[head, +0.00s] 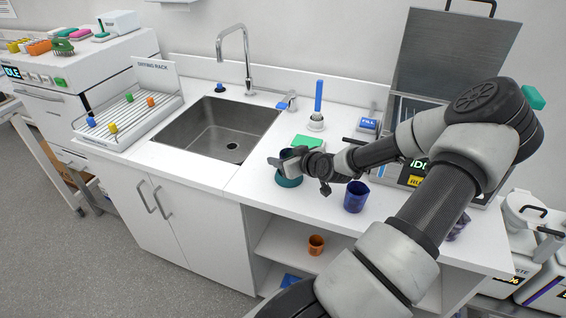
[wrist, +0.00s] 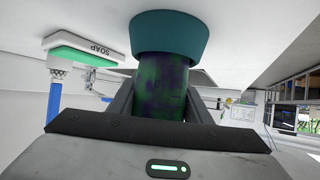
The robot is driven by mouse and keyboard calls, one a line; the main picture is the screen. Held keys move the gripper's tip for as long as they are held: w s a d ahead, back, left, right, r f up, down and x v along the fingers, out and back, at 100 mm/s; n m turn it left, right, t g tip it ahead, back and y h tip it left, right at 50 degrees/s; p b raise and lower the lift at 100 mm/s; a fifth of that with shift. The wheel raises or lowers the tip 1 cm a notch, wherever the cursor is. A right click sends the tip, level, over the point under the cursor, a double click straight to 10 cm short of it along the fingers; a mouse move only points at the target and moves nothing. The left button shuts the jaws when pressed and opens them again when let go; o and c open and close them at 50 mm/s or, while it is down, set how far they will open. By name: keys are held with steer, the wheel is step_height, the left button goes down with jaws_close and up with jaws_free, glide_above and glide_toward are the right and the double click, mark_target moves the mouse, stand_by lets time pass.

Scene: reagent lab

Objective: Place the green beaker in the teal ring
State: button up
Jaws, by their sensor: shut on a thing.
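My gripper (head: 288,164) is shut on a beaker, mottled dark green and purple in the wrist view (wrist: 163,88). In the head view, only a bit of the beaker's dark rim (head: 286,152) shows above the gripper. The teal ring (head: 289,181) is on the counter right of the sink, directly under the gripper. In the wrist view, the teal ring (wrist: 170,35) surrounds or overlaps the beaker's far end. I cannot tell whether the beaker rests on the bottom. The beaker looks roughly upright, and the gripper hides most of it in the head view.
A dark blue beaker (head: 356,198) stands right of the ring; a purple one (head: 459,226) is partly behind my arm. The sink (head: 215,130) lies left. A soap box (wrist: 95,50) and blue-handled brush (head: 318,97) are behind. An orange cup (head: 316,245) sits on the shelf below.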

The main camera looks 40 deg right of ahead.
steer(key=shift+f, duration=0.75)
steer(key=shift+f, duration=0.3)
steer(key=o, duration=1)
steer(key=shift+o, duration=0.2)
steer(key=shift+r, duration=0.15)
steer(key=p+v, duration=0.1)
steer(key=v, duration=1)
steer(key=shift+r, duration=0.25)
steer(key=shift+s+a+r+p, duration=0.15)
steer(key=shift+s+p, duration=0.15)
steer(key=shift+s, duration=0.15)
